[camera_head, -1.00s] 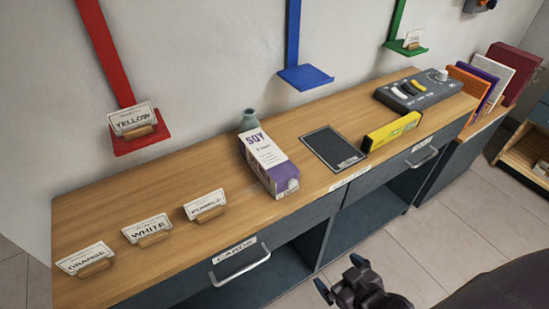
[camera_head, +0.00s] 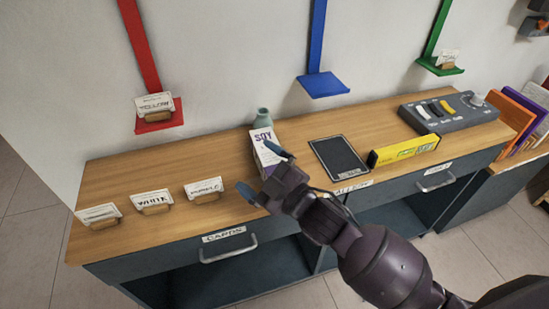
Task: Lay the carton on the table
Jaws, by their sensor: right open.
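The soy carton (camera_head: 264,143), white and purple, is on the wooden table (camera_head: 232,158), near its middle. Its upper part shows; the rest is hidden behind my right gripper. My right gripper (camera_head: 263,171) is open, with its dark blue fingertips in front of and around the near part of the carton in the picture. I cannot tell whether the fingers touch it. My left gripper is not in view.
A green vase (camera_head: 263,117) stands just behind the carton. Card holders (camera_head: 152,201) stand at the left. Wall shelves (camera_head: 323,84) hang behind.

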